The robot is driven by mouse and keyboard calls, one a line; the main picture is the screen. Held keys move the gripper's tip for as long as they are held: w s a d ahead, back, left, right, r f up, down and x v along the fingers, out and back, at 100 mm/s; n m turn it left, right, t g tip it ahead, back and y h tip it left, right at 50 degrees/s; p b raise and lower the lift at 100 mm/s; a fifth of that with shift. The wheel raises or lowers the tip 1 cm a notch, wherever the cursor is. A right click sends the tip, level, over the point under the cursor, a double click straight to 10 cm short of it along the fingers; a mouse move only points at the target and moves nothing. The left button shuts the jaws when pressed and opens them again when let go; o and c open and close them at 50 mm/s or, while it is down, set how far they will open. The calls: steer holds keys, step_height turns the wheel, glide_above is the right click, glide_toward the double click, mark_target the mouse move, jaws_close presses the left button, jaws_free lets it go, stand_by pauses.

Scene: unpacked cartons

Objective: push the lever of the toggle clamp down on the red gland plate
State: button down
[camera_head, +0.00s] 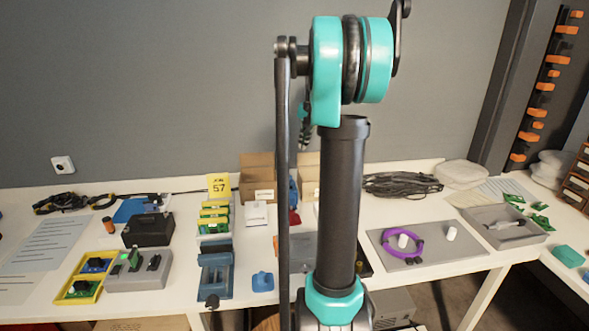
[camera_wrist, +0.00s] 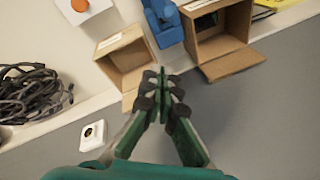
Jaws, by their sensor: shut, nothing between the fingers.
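A small red patch (camera_head: 294,217), which may be the red gland plate, shows on the table in the head view. My arm hides most of the area around it. No clamp lever can be made out there. A blue upright thing (camera_head: 293,190) stands just behind the red patch; I cannot tell whether it is part of the clamp. A blue thing (camera_wrist: 163,22) also shows between the cartons in the wrist view. My gripper (camera_wrist: 161,78) is shut and empty, with its fingertips in front of the cartons and apart from the blue thing. In the head view it is mostly hidden behind my arm.
Two open cartons stand at the back; they show in the wrist view as a left carton (camera_wrist: 122,62) and a right carton (camera_wrist: 222,45). Black cable coils (camera_head: 402,184) lie right of them. A grey board (camera_head: 425,250) with a purple ring (camera_head: 402,238) lies front right. A blue vise (camera_head: 215,270) stands left.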

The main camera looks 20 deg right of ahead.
glide_above(289, 182)
steer(key=w+d, duration=0.4)
steer(key=d, duration=0.2)
step_height(289, 182, down, 10)
steer(key=s+a, duration=0.2)
steer(key=a, duration=0.1)
steer(key=shift+s+a+f, duration=0.1)
steer(key=shift+a+f, duration=0.1)
steer(key=shift+f, duration=0.2)
steer(key=shift+s, duration=0.1)
